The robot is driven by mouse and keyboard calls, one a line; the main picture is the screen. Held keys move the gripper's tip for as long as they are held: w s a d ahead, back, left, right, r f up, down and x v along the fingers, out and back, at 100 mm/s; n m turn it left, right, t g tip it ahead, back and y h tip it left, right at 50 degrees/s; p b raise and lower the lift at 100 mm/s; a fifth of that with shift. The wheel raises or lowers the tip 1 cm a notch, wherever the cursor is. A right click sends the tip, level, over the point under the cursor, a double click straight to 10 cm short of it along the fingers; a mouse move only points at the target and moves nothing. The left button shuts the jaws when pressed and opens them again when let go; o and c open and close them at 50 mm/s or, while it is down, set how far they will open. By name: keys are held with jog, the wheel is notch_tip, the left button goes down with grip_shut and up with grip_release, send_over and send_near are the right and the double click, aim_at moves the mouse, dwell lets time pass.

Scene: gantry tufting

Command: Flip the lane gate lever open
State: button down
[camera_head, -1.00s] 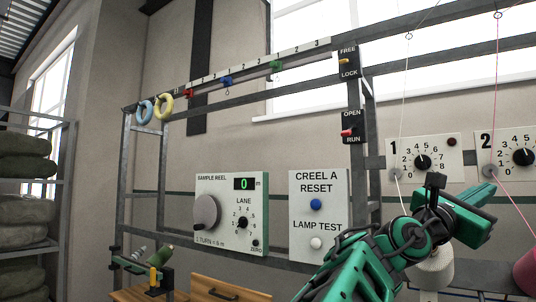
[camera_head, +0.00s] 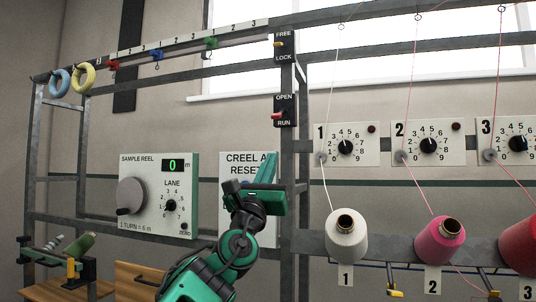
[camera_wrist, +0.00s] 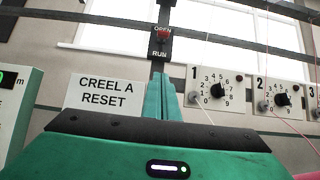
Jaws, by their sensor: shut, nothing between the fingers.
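A black plate (camera_head: 285,100) marked OPEN above and RUN below carries a red lever (camera_head: 277,115). It is on the grey upright right of the sample reel. The lever sticks out to the left, in the plate's lower half. In the wrist view the red lever (camera_wrist: 163,35) is at the top centre, straight beyond the fingertips. My gripper (camera_head: 269,158) is shut and empty, pointing up below the plate and in front of the CREEL A RESET panel (camera_head: 236,160). In the wrist view its fingers (camera_wrist: 159,82) are together. Clear space separates them from the lever.
The sample reel panel (camera_head: 150,215) is on the left. Numbered dial panels (camera_head: 347,145) and yarn cones (camera_head: 347,240) are on the right. Thin yarns run upward there. My gripper hides part of the reset panel.

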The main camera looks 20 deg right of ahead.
aim_at(280, 113)
jog(key=w+d+r, duration=0.3)
jog(key=w+r, duration=0.1)
jog(key=r, duration=0.5)
jog(key=shift+r, duration=0.15)
jog(key=shift+w+d, duration=0.1)
jog(key=shift+r, duration=0.1)
